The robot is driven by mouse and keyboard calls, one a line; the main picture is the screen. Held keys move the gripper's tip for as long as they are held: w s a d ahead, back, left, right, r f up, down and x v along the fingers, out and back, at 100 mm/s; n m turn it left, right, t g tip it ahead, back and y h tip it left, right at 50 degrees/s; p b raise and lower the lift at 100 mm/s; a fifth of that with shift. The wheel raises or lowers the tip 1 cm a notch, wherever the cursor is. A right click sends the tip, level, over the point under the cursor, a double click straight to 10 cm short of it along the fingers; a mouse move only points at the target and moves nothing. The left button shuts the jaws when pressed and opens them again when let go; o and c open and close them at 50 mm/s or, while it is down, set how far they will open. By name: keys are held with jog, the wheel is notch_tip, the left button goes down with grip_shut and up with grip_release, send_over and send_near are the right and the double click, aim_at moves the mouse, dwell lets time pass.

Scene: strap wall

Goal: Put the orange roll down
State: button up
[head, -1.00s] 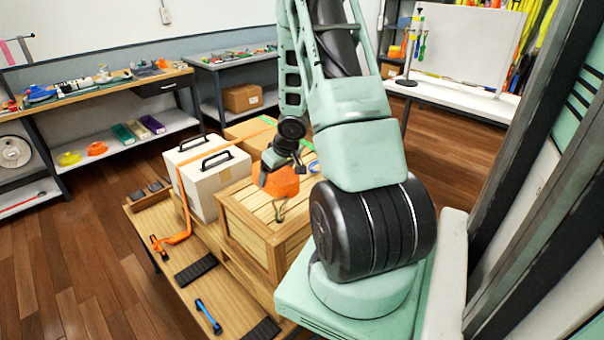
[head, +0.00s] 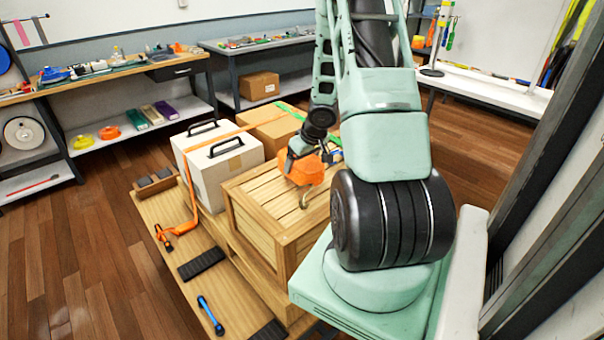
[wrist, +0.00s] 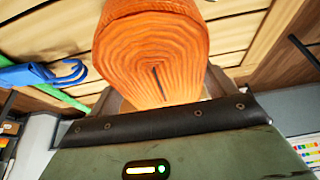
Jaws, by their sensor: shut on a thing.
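The orange roll (head: 308,171) is a coiled strap, held over the top of the wooden crate (head: 262,225). In the wrist view the roll (wrist: 150,50) shows its coiled edge large and close, against the crate's slats. My gripper (head: 303,152) is shut on the roll; a dark jaw edge (wrist: 165,120) crosses below it in the wrist view. A small metal hook (head: 304,201) shows just below the roll. I cannot tell whether the roll touches the crate top.
A white box (head: 215,175) with black handles, crossed by an orange strap (head: 193,200), stands left of the crate. A cardboard box (head: 270,130) with a green strap is behind. A blue hook (wrist: 40,75) lies near the roll. The crate's front left top is clear.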

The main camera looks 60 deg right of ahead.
jog(key=shift+f+b, duration=0.8)
jog(key=shift+f, duration=0.7)
jog(key=shift+f, duration=0.15)
jog(key=o, duration=1.2)
jog(key=shift+o, duration=0.2)
